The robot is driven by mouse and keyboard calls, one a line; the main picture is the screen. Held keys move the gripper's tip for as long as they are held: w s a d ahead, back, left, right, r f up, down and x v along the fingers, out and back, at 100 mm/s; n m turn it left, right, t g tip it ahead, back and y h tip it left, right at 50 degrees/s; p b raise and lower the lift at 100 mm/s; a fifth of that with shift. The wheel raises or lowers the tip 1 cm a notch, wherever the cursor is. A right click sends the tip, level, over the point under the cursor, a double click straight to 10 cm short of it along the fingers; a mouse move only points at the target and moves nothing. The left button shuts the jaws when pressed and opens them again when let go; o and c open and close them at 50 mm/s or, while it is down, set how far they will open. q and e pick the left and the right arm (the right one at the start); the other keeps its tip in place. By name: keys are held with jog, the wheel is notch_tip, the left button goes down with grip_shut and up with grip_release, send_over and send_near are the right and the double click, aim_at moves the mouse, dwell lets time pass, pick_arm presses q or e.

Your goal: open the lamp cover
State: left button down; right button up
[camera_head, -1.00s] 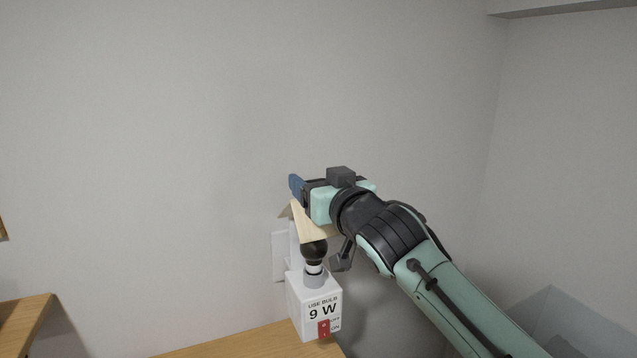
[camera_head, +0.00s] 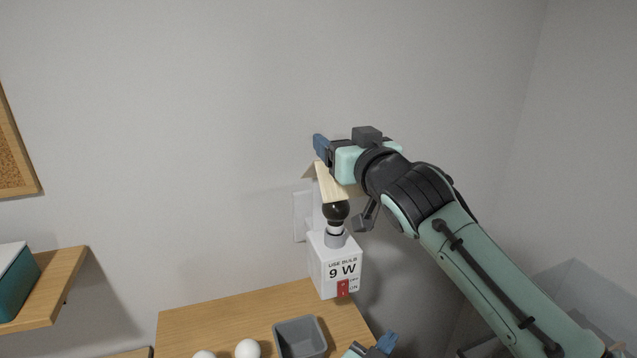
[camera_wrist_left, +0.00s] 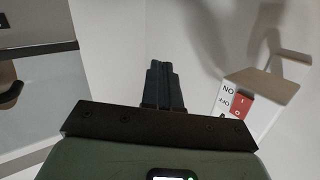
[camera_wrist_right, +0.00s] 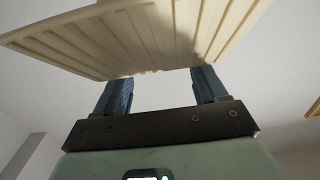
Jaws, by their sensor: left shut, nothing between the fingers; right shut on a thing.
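The lamp is a white box base (camera_head: 335,270) marked "USE BULB 9 W" with a red switch (camera_head: 342,287), standing at the table's back right. A dark bulb (camera_head: 336,211) sits upright in its socket. The cream, ribbed lamp cover (camera_head: 330,186) is tilted above the bulb.
The wooden table (camera_head: 225,318) holds a grey bin (camera_head: 299,338) and two white round objects (camera_head: 247,348) at its front. A shelf (camera_head: 60,285) with a teal box (camera_head: 18,283) is at left, below a cork board (camera_head: 12,150). The wall is close behind the lamp.

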pick_arm(q)
jog(key=w+a+r+m+t+y, duration=0.1)
jog(key=w+a+r+m+t, duration=0.1)
jog(key=w+r+t, duration=0.25)
pick_arm(e)
jog(key=shift+d+r, duration=0.1)
pick_arm(q)
jog(key=m+t+y, duration=0.3)
jog(key=t+y, duration=0.6)
jog(key=y, duration=0.9)
send_near(314, 166)
jog(key=x, duration=0.6)
jog(key=shift+w+a+r, duration=0.1)
jog(key=shift+w+r, duration=0.1)
jog(key=shift+r, duration=0.15)
jog(key=shift+r, duration=0.1)
pick_arm(e)
jog(key=shift+f, duration=0.2)
